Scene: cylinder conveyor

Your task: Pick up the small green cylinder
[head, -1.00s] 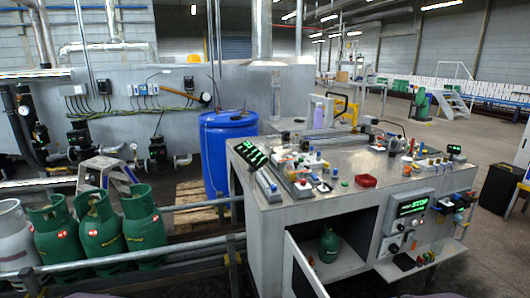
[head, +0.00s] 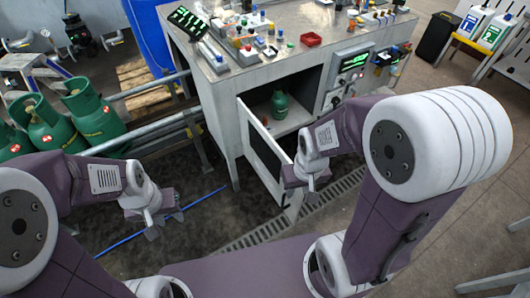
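The small green cylinder (head: 280,103) stands upright inside the open cabinet under the metal workbench (head: 262,72). The cabinet door (head: 262,148) hangs open toward me. My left gripper (head: 165,226) is low over the floor at the left, well away from the cylinder and empty as far as I see. My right gripper (head: 299,207) is near the lower part of the open door, below and in front of the cabinet, apart from the cylinder. The finger gaps of both grippers are too small to read clearly.
A blue barrel (head: 152,30) is beside the bench. A red tray (head: 311,39) and small parts sit on the bench top. A blue rod or line (head: 125,239) and a floor grate (head: 262,233) lie in front.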

